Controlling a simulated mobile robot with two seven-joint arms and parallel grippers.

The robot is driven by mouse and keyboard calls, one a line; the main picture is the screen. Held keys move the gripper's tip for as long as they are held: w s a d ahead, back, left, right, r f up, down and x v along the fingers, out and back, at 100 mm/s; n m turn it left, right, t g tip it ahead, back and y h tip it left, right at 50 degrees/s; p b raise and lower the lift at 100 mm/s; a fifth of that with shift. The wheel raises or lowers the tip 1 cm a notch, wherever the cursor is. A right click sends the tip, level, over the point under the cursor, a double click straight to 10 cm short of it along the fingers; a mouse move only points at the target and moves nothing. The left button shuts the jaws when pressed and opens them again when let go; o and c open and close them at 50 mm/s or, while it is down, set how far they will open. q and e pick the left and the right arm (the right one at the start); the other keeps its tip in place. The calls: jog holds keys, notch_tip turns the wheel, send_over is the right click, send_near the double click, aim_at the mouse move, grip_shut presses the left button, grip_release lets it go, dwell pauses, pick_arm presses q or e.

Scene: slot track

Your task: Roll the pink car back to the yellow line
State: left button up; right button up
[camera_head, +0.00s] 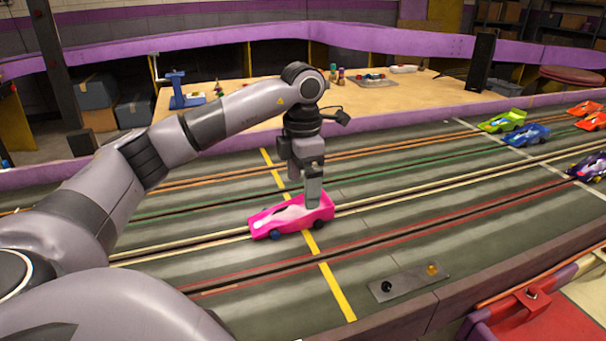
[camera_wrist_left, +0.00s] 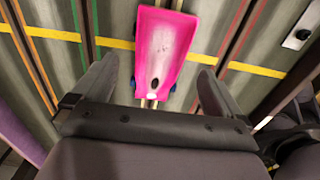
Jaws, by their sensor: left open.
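The pink car (camera_head: 288,217) stands on the slot track, over the cream-railed slot. It straddles the yellow line (camera_head: 336,290), which runs across the lanes and passes beneath the car. My left gripper (camera_head: 313,195) points down at the car's right end in the head view. In the left wrist view the pink car (camera_wrist_left: 163,50) lies between the open fingers of my left gripper (camera_wrist_left: 158,85), with a gap at each side. The yellow line (camera_wrist_left: 256,69) shows on both sides of the car there. My right gripper is not in view.
A grey plate (camera_head: 410,282) with a black knob and a yellow button sits on the near track edge. Green (camera_head: 503,121), blue (camera_head: 527,135) and other cars stand far right by a white line. A workbench (camera_head: 420,91) stands behind the track. The lanes around the pink car are clear.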

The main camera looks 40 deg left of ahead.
aim_at(321, 203)
pick_arm(q)
notch_tip(321, 203, down, 5)
jog(key=shift+s+f+b, duration=0.1)
jog(key=shift+b, duration=0.3)
jog(key=shift+f, duration=0.8)
jog(key=c, duration=1.1)
jog(key=shift+w+d+r+p, duration=0.1)
jog(key=shift+w+d+p, duration=0.3)
jog(key=shift+w, duration=0.55)
jog(key=shift+w+d, duration=0.55)
jog(key=shift+w, duration=0.35)
